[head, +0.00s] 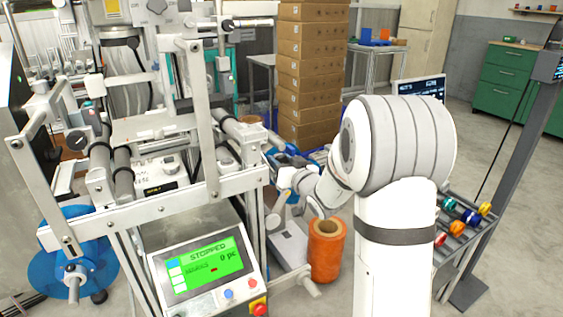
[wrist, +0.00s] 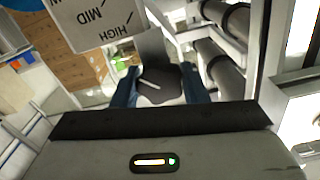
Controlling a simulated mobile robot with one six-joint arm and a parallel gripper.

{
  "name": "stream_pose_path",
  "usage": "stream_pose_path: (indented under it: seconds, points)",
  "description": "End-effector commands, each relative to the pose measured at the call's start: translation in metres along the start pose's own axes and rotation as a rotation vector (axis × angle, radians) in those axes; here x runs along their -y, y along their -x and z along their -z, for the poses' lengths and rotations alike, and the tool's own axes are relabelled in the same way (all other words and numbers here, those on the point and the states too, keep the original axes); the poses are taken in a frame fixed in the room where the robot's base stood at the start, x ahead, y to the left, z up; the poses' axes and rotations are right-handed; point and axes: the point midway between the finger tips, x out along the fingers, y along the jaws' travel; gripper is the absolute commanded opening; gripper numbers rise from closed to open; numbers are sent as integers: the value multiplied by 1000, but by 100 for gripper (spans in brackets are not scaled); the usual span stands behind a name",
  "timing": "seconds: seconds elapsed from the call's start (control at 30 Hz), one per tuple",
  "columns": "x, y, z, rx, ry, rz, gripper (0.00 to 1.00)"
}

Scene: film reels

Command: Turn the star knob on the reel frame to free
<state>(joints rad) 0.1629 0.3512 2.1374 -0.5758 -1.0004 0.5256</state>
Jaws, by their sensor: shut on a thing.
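In the wrist view, the blue fingers of my gripper (wrist: 160,84) are closed on the two sides of a dark knob (wrist: 162,94), which appears to be the star knob. A white line marks its face, slanting toward the upper left. The knob cannot be made out there.
A control panel (head: 208,262) on the machine reads STOPPED and 0 pc. An orange roll (head: 326,252) stands on the floor beside the frame. Stacked cartons (head: 312,75) stand behind. Frame rails and dark rollers (wrist: 222,65) lie close to the right of my gripper.

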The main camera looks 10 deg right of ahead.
Motion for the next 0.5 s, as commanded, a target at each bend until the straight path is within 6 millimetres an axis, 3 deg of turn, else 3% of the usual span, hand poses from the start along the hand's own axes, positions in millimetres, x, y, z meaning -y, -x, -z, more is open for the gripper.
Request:
stream_pose_path:
  seconds: [0.13,0.27,0.5]
  points:
    - [0,0,0,0,0,1,17]
    - [0,0,-2,0,29,1,17]
    - [0,0,-5,-3,268,1,17]
